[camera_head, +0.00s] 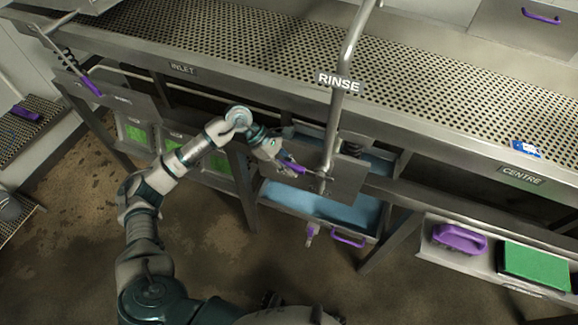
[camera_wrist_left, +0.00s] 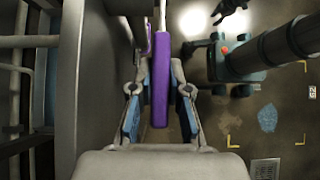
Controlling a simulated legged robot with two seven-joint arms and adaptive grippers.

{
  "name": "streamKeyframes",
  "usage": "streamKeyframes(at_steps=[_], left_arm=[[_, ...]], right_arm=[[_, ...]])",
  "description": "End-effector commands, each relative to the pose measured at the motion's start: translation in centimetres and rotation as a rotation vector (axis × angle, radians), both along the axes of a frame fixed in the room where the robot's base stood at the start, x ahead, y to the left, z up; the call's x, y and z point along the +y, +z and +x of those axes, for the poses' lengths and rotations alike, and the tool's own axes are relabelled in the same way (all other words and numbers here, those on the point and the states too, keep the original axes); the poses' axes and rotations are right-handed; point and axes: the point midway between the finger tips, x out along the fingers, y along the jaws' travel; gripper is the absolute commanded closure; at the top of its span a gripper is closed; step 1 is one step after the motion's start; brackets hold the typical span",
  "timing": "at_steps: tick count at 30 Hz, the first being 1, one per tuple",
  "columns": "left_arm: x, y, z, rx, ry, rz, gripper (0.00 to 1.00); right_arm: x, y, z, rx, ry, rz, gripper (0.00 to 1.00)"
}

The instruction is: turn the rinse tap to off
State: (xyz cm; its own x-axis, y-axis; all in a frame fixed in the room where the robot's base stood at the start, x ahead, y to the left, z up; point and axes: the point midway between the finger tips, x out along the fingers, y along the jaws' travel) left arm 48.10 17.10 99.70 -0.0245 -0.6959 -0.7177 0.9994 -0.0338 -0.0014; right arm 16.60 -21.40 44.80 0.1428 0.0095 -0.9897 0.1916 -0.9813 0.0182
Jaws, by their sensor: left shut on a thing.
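The rinse tap has a purple lever (camera_head: 292,167) on a grey plate (camera_head: 345,180) below the upright pipe that bears the RINSE label (camera_head: 338,82). My left gripper (camera_head: 281,161) is at the lever from the left and is shut on it. In the left wrist view the purple lever (camera_wrist_left: 161,80) runs between the two fingers of my left gripper (camera_wrist_left: 160,118). The fingers hide part of the lever in the head view. My right gripper does not show clearly in either view.
A perforated steel bench (camera_head: 270,45) runs across the back. A blue-lined basin (camera_head: 320,208) lies below the tap, with a purple handle (camera_head: 348,239) on its front. A shelf at the right holds a purple item (camera_head: 459,238) and a green pad (camera_head: 535,265). The floor in front is clear.

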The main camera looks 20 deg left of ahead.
Motion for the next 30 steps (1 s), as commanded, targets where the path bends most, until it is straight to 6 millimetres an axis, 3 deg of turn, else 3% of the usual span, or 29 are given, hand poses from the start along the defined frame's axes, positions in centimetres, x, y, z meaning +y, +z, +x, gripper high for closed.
streamKeyframes(at_steps=[3,4,6,7,19,30], left_arm=[[-0.1,0.0,0.0,-0.003,0.000,-0.002,1.00],[-0.1,0.0,0.0,-0.003,0.000,-0.002,0.79],[-0.1,0.0,0.0,-0.002,-0.001,-0.002,0.61],[-0.1,0.0,0.0,-0.002,-0.001,-0.002,0.58],[0.9,0.8,0.1,-0.003,0.002,-0.005,0.58],[6.2,6.3,0.4,-0.003,0.002,-0.003,0.58]], right_arm=[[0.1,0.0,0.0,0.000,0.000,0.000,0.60],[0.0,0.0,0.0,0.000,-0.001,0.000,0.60],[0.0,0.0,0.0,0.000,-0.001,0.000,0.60],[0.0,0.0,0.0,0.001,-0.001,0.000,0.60],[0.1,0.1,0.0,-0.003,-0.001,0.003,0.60],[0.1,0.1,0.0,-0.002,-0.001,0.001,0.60]])
